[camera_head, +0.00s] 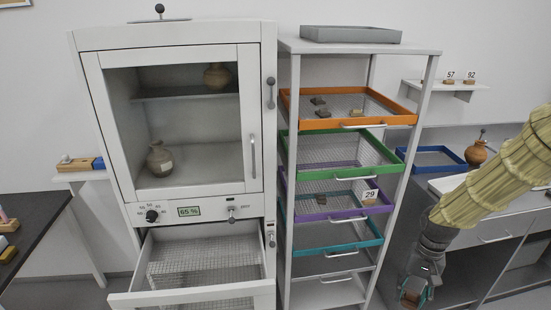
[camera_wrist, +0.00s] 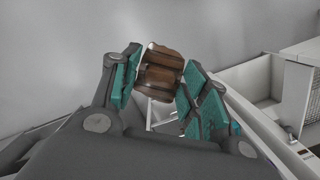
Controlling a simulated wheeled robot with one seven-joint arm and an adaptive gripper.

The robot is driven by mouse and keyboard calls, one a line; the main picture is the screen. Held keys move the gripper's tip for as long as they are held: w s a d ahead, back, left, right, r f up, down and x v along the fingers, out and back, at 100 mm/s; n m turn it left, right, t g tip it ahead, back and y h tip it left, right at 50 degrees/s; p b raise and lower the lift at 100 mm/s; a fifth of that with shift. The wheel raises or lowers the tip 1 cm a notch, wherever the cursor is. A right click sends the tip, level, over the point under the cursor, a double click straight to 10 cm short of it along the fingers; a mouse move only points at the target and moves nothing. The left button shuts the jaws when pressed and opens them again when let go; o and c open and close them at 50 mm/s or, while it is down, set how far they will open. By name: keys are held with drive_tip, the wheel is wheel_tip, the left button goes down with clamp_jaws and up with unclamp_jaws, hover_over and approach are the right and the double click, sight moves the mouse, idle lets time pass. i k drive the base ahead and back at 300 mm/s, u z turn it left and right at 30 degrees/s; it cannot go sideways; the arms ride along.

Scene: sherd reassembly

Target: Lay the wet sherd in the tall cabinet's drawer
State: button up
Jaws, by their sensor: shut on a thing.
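The wet sherd (camera_wrist: 162,72), dark brown and glossy with ridges, is held between the teal pads of my gripper (camera_wrist: 158,84) in the wrist view. My gripper also shows in the head view (camera_head: 416,288) at the lower right, pointing down, with a bit of the brown sherd low between its fingers. The tall white cabinet (camera_head: 85,62) stands at the left, its glass door shut. Its wire-mesh drawer (camera_head: 190,298) is pulled out at the bottom; the visible mesh is bare. My gripper is well to the right of this drawer.
An open rack (camera_head: 433,70) with several coloured mesh trays stands between the cabinet and my arm. Its orange tray (camera_head: 290,108) and purple tray (camera_head: 383,204) hold sherds and stick out forward. A grey counter (camera_head: 500,222) with a blue tray (camera_head: 463,158) and a jug is behind my arm.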

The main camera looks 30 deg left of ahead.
sight(202, 281)
drive_tip(key=u, duration=0.05)
drive_tip(key=k, duration=0.1)
drive_tip(key=z, duration=1.1)
drive_tip(key=i, duration=1.5)
drive_tip(key=u, duration=4.1)
